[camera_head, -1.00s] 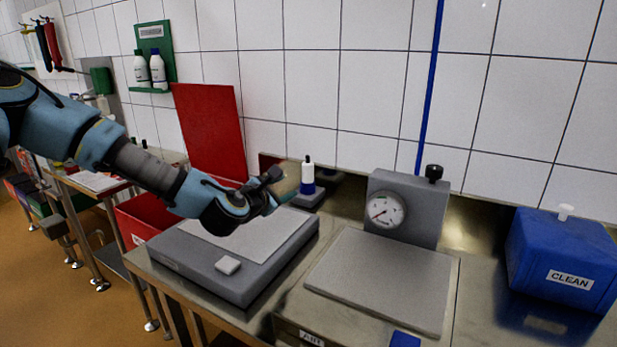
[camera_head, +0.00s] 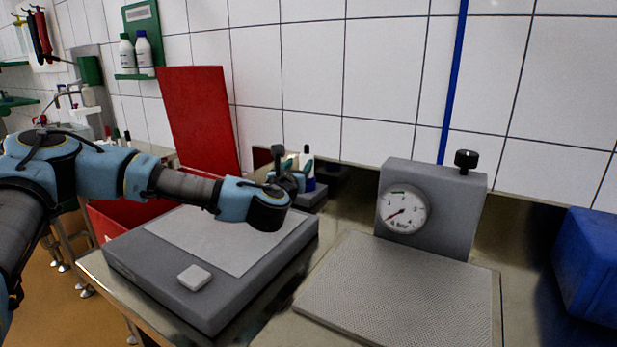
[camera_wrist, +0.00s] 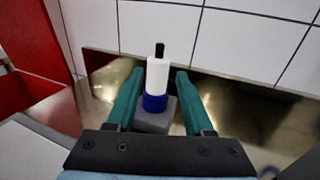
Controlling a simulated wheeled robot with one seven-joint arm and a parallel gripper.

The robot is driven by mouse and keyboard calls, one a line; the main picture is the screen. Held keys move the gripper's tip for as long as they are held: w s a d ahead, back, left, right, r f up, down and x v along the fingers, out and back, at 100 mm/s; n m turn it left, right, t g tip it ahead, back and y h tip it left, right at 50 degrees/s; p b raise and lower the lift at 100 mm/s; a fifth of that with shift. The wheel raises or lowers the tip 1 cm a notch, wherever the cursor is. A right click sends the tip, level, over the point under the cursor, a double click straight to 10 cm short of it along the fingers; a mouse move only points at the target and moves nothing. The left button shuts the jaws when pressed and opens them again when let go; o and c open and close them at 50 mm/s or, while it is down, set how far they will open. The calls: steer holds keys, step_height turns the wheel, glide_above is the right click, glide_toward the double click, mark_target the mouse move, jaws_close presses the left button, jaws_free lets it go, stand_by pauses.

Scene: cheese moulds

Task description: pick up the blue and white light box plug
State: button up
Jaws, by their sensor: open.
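The blue and white light box plug (camera_wrist: 157,80) stands upright on a small grey block (camera_wrist: 154,119) in the wrist view. It has a white body, a blue lower band and a black pin on top. My gripper (camera_wrist: 154,76) is open, with one green finger on each side of the plug and gaps to both. In the head view, my gripper (camera_head: 293,168) is at the back of the bench, and the plug (camera_head: 308,172) shows partly behind its fingers.
A grey light box (camera_head: 200,300) with a pale top panel lies below my wrist. A red board (camera_head: 200,120) leans at the wall. A dial gauge unit (camera_head: 432,205) and its perforated plate (camera_head: 400,290) stand to the right. A blue box (camera_head: 590,265) is at the far right.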

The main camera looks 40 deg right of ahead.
mark_target(306, 151)
steer(key=p+x, duration=0.1)
steer(key=x, duration=0.4)
steer(key=shift+d+r+p, duration=0.1)
steer(key=shift+r+p, duration=0.05)
steer(key=shift+p, duration=0.15)
steer(key=p+x, duration=0.1)
steer(key=x, duration=0.1)
steer(key=r+p+x, duration=0.1)
steer(key=x, duration=0.1)
steer(key=shift+w, duration=0.1)
steer(key=shift+w+d+f+p, duration=0.25)
steer(key=shift+w+d+p, duration=0.1)
steer(key=shift+d, duration=0.15)
steer(key=shift+c, duration=0.2)
jaws_close()
steer(key=shift+r, duration=0.1)
